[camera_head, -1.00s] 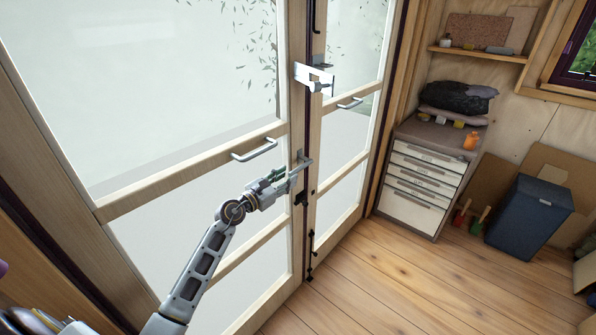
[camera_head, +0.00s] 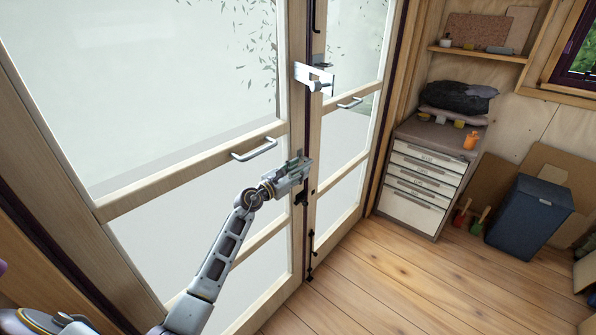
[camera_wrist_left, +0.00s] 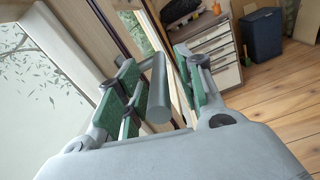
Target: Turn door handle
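The glazed double door has a wooden frame (camera_head: 200,181). Its grey lever handle sits at the meeting edge of the two leaves, and in the head view my left gripper (camera_head: 292,172) largely covers it. In the left wrist view the handle (camera_wrist_left: 160,98) is a grey bar with a round end pointing towards the camera. It lies between the green-padded fingers of my left gripper (camera_wrist_left: 158,88), which is open, with visible gaps on both sides of the bar. The door looks closed. My right gripper is not in view.
A fixed pull bar (camera_head: 254,149) is on the left leaf, and a white latch plate (camera_head: 313,78) is above the handle. A drawer cabinet (camera_head: 424,180) and a dark blue bin (camera_head: 530,217) stand at the right. The wooden floor (camera_head: 385,280) before the door is clear.

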